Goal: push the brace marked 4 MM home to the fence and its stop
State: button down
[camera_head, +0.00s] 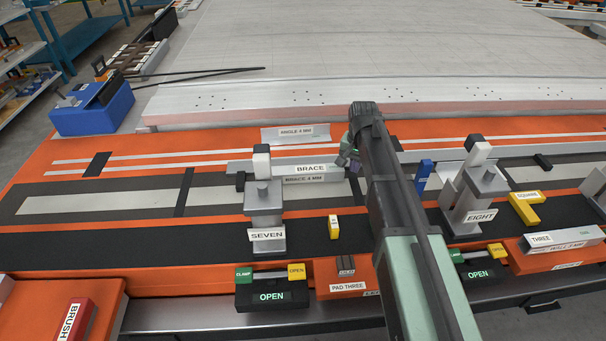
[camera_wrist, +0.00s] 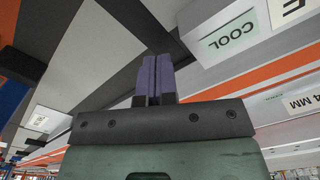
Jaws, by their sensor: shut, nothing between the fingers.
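The brace (camera_head: 335,172) is a short silver bar labelled BRACE, with BRACE 4 MM below. It lies along a long silver rail (camera_head: 240,167) that looks like the fence; I cannot tell whether they touch. A small black block (camera_head: 240,182), possibly the stop, stands left of the brace with a visible gap. My gripper (camera_head: 345,159) is at the brace's right end, its tip partly hidden by my arm. In the wrist view its purple fingers (camera_wrist: 155,78) are shut and empty. A pale block marked COOL (camera_wrist: 225,38), apparently the brace's end, is close to their right; contact is unclear.
The clamp post SEVEN (camera_head: 265,215) stands in front, left of the brace. A blue block (camera_head: 424,175) and post EIGHT (camera_head: 475,195) stand right of my arm. The ANGLE 4 MM plate (camera_head: 295,134) lies behind. A yellow block (camera_head: 333,227) sits on the dark strip in front.

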aim_at(333, 167)
jog(key=shift+s+a, duration=0.2)
jog(key=shift+a, duration=1.5)
jog(key=shift+s+a, duration=0.2)
jog(key=shift+a, duration=1.45)
dwell(0.5)
dwell(0.3)
jog(key=shift+w+d, duration=0.15)
jog(key=shift+d, duration=0.9)
notch_tip(333, 167, up, 8)
jog(key=p, duration=0.8)
jog(key=shift+r, duration=0.15)
